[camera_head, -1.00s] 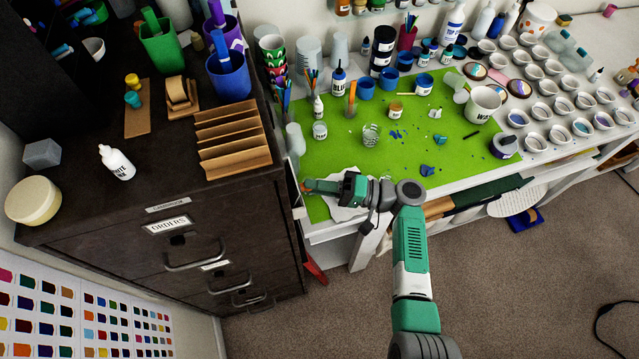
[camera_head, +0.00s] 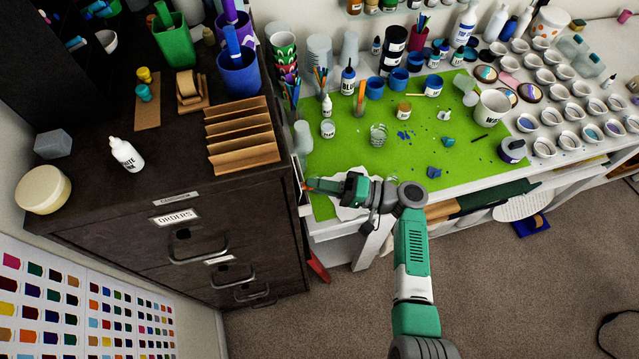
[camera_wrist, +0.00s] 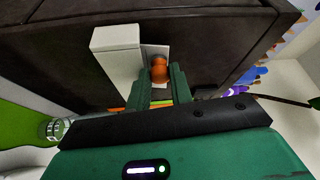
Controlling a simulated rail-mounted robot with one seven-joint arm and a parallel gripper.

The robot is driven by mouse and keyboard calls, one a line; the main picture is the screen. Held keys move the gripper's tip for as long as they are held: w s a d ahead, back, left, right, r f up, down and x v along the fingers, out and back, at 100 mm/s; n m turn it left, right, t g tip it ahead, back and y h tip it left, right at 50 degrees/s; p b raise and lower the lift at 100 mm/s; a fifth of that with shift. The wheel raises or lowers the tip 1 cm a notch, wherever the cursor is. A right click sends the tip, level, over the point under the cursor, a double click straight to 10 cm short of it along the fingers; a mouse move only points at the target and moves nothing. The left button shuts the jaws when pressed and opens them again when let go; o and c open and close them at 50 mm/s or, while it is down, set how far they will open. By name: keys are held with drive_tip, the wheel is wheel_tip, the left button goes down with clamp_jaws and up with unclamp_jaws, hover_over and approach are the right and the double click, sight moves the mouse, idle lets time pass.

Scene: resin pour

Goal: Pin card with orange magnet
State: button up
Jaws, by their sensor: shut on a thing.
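The orange magnet (camera_wrist: 159,70) is round and sits between the fingertips of my gripper (camera_wrist: 162,82) in the wrist view. My gripper is shut on it. A small pale card (camera_wrist: 154,50) shows just behind the magnet, against the dark side of the cabinet (camera_wrist: 205,55); most of it is hidden. Whether the magnet touches the card I cannot tell. In the head view my gripper (camera_head: 312,186) reaches left to the cabinet's right side, with a bit of orange at its tips.
A white block (camera_wrist: 115,50) stands close to the left of the fingers in the wrist view. The green mat (camera_head: 400,170) on the white table lies behind my arm, with jars and cups. The dark drawer cabinet (camera_head: 120,235) blocks the left.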

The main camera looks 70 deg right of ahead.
drive_tip(key=o, duration=1)
drive_tip(key=shift+a+f, duration=0.1)
drive_tip(key=shift+f, duration=0.05)
drive_tip(key=shift+f, duration=0.1)
drive_tip(key=shift+c, duration=0.3)
drive_tip(key=shift+c, duration=1.4)
drive_tip(key=o, duration=0.4)
drive_tip(key=shift+s+d+b, duration=0.55)
drive_tip(key=shift+s+d, duration=0.1)
drive_tip(key=shift+s, duration=0.05)
drive_tip(key=shift+c, duration=0.2)
drive_tip(key=s+d, duration=0.1)
drive_tip(key=s+d+b, duration=0.2)
drive_tip(key=s, duration=0.1)
drive_tip(key=shift+d+r, duration=0.15)
drive_tip(key=shift+r, duration=0.1)
